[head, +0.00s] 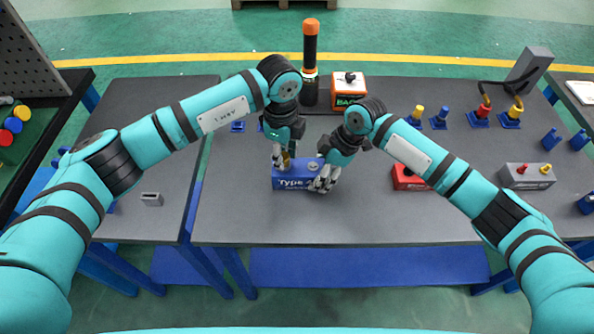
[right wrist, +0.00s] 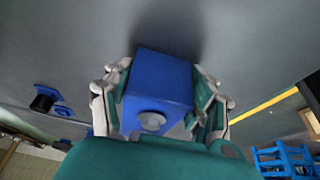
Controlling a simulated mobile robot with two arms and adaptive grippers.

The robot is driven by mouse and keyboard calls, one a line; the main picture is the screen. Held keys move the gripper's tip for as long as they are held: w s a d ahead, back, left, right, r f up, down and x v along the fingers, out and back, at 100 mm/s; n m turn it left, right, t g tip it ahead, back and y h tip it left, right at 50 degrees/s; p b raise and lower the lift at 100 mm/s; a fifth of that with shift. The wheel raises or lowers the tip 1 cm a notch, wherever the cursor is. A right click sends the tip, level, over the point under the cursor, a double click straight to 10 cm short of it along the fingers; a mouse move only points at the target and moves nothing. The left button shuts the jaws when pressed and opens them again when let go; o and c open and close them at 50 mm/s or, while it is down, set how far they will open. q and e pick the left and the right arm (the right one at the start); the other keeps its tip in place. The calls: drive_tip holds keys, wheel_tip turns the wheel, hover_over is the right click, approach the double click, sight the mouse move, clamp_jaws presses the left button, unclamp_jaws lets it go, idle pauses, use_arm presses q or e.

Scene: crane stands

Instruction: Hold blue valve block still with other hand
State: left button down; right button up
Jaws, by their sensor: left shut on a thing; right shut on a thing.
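The blue valve block (head: 285,183), with "Type" lettering on its front, sits on the grey table near the middle. My right gripper (head: 323,178) is shut on the block's right end; in the right wrist view the block (right wrist: 160,80) is between the fingers, with a round grey fitting (right wrist: 151,121) on its face. My left gripper (head: 285,160) is over the block's left part, its fingers closed around a small brass-coloured piece (head: 287,158) at the block's top. The fingers partly hide that piece, and I cannot tell how it is seated.
Behind stand an orange-topped black cylinder (head: 310,60) and an orange box (head: 349,88). A red block (head: 408,180) is close to the right, partly behind my right arm. A grey block (head: 526,176) stands farther right. The table front is clear.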

use_arm(q)
drive_tip(key=shift+r, duration=0.1)
drive_tip(key=n, duration=0.5)
drive_tip(key=c, duration=0.9)
unclamp_jaws()
drive_tip(key=shift+c, duration=0.8)
